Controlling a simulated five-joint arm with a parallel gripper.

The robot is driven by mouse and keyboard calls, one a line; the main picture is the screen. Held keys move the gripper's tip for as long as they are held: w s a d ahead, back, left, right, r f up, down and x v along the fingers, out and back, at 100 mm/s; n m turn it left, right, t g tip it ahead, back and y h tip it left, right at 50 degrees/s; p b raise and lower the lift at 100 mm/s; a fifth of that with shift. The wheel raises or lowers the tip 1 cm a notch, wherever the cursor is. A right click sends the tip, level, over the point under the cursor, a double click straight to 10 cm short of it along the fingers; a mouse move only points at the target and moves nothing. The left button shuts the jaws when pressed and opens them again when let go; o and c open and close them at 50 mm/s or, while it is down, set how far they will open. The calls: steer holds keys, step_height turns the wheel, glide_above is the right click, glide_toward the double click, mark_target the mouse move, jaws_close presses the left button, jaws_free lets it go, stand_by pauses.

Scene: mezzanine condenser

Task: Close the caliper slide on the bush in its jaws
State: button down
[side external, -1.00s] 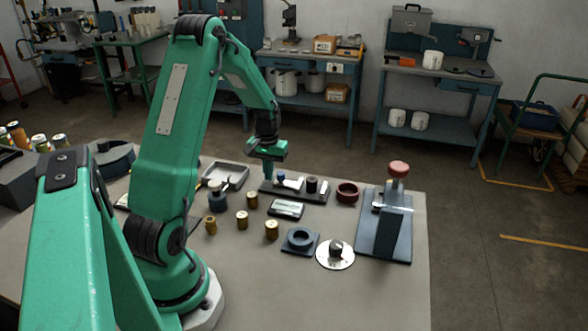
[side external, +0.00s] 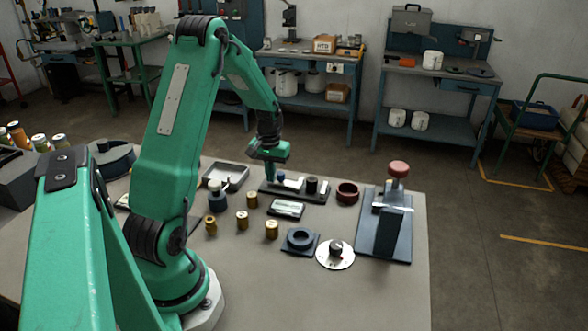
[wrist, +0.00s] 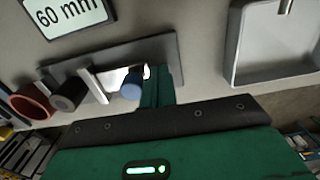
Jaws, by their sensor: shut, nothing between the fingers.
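The caliper is a dark bar (side external: 316,199) on the table, also in the wrist view (wrist: 170,50). A dark cylindrical bush (side external: 311,185) stands on it, and it shows at left in the wrist view (wrist: 69,94). A pale slide (side external: 293,184) with an upright jaw (wrist: 97,86) stands beside the bush; I cannot tell whether they touch. A blue knob (wrist: 132,85) sits on the slide, on the side away from the bush. My gripper (side external: 269,174) is shut and empty, low beside the knob, its fingers (wrist: 156,88) next to or against it.
A "60 mm" plate (wrist: 68,14) lies in front of the caliper. A grey tray (wrist: 236,50) is on the gripper's side. A dark red ring (side external: 347,192) stands beyond the bush. Brass cylinders (side external: 242,220), a ring block (side external: 301,239) and a press-like stand (side external: 392,225) occupy the front.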

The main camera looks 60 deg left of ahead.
mark_target(280, 173)
steer(key=shift+w+d, duration=1.05)
steer(key=shift+w, duration=0.05)
stand_by(1.3)
steer(key=shift+s+a, duration=0.1)
steer(key=shift+s, duration=0.05)
steer(key=shift+s+a, duration=0.25)
steer(key=shift+a, duration=0.1)
steer(key=shift+r, duration=0.1)
stand_by(0.3)
steer(key=shift+r, duration=3.4)
